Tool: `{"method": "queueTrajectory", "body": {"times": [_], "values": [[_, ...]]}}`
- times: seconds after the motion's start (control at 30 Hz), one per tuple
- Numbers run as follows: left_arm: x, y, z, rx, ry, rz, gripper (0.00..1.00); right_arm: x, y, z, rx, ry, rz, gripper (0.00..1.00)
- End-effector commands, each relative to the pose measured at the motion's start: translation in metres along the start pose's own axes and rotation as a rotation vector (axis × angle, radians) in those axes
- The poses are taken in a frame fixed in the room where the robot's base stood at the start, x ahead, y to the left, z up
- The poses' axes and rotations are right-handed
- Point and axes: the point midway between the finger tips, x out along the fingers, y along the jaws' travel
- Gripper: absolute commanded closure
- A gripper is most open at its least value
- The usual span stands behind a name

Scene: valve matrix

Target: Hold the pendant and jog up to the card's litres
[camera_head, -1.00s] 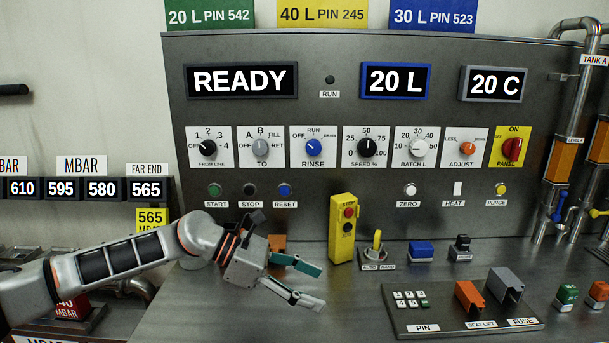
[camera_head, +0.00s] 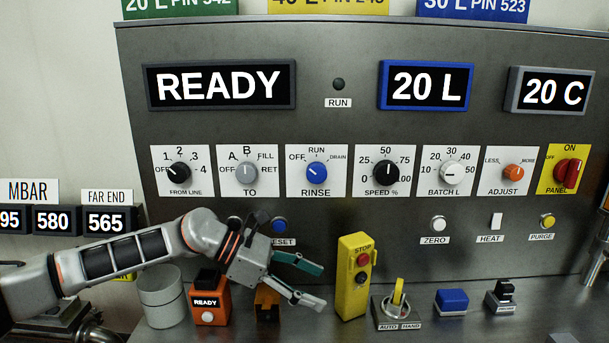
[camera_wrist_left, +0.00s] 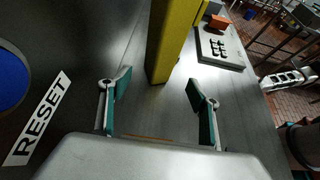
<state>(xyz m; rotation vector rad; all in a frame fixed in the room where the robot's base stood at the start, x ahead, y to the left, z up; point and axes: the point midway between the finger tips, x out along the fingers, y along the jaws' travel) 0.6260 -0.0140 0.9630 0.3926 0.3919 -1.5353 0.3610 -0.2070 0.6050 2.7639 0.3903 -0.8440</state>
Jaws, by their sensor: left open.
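The yellow pendant (camera_head: 353,276), with a red STOP button above a dark one, stands upright before the panel. My left gripper (camera_head: 320,287) is open just left of it, fingers pointing at it. In the left wrist view, the pendant (camera_wrist_left: 174,40) rises ahead of and between the open fingertips (camera_wrist_left: 158,80), not gripped. Three cards sit above the panel, cut by the top edge: green 20 L (camera_head: 180,8), yellow 40 L (camera_head: 328,6) and blue 30 L (camera_head: 472,10). The blue-framed display (camera_head: 427,86) reads 20 L. My right gripper is out of view.
An AUTO/HAND switch (camera_head: 398,303) and a blue block (camera_head: 451,301) stand right of the pendant. An orange READY box (camera_head: 210,300) and a grey cylinder (camera_head: 163,297) stand left, near my arm. Another display (camera_head: 220,84) reads READY.

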Motion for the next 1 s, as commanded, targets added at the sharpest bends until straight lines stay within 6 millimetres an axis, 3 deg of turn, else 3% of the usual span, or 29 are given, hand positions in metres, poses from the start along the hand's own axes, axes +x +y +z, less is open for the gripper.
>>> {"method": "queueTrajectory", "body": {"times": [0.2,0.53,0.73,1.0], "values": [[0.030,-0.001,-0.001,-0.002,0.000,-0.002,0.38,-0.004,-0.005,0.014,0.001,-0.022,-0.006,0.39],[0.073,-0.001,-0.002,-0.002,-0.001,-0.002,0.38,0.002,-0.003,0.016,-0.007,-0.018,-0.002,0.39],[0.086,0.000,-0.001,-0.001,-0.001,-0.001,0.38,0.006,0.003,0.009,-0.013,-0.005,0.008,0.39],[0.088,0.000,0.000,-0.001,0.000,0.001,0.38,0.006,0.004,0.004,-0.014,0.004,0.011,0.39]]}}
